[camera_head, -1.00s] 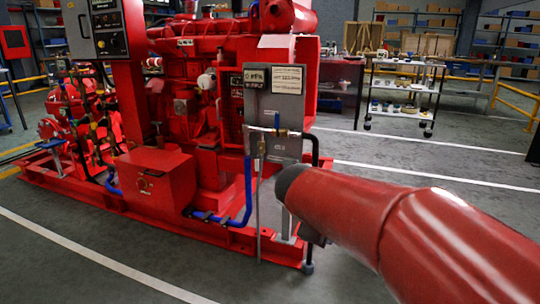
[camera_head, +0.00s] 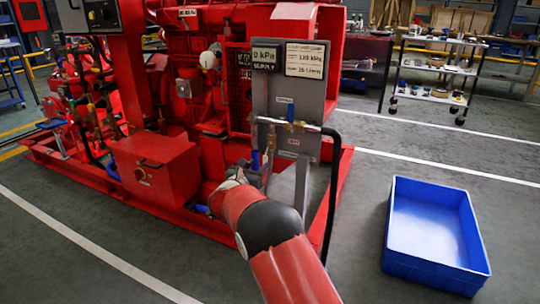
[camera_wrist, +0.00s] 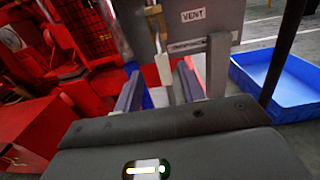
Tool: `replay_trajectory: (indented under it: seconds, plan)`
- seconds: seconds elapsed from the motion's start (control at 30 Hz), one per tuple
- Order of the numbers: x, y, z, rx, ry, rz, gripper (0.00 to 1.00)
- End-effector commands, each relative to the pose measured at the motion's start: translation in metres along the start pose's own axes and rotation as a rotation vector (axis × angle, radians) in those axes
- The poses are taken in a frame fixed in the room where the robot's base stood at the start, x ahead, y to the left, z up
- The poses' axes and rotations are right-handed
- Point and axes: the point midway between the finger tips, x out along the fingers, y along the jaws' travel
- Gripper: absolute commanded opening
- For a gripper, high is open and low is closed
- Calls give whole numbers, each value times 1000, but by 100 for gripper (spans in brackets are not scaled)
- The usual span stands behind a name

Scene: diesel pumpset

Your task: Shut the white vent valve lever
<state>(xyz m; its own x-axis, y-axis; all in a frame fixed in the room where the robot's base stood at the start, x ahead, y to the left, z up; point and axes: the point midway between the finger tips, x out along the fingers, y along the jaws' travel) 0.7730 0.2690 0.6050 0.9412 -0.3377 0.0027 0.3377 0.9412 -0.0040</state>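The white vent valve lever (camera_wrist: 163,68) hangs below a brass fitting in the wrist view, beside the grey panel (camera_wrist: 195,35) labelled VENT. My gripper (camera_wrist: 158,85) shows as two grey fingers standing apart, with the lever appearing between or just beyond their tips. I cannot tell whether a finger touches it. In the head view my gripper (camera_head: 262,168) is at the lower left of the grey gauge panel (camera_head: 288,95), partly hidden by my wrist. The lever is too small there to make out clearly.
A blue lever (camera_head: 291,113) sits on the pipe across the panel. A black hose (camera_head: 334,185) drops at the panel's right. The red pumpset base (camera_head: 95,180) is at left. A blue bin (camera_head: 437,262) stands on the floor at right, with clear floor around it.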

Motion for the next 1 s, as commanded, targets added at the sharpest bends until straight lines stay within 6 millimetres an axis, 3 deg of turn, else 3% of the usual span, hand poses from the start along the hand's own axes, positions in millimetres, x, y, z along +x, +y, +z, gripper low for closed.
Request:
replay_trajectory:
  seconds: [0.2, 0.4, 0.77, 1.0]
  plan:
    - [38, -3, 0, 2, 1, -4, 40]
    - [62, -2, 0, 4, 2, -4, 40]
    - [68, -2, 0, 3, 3, -3, 40]
    - [68, -2, 0, 3, 3, -4, 12]
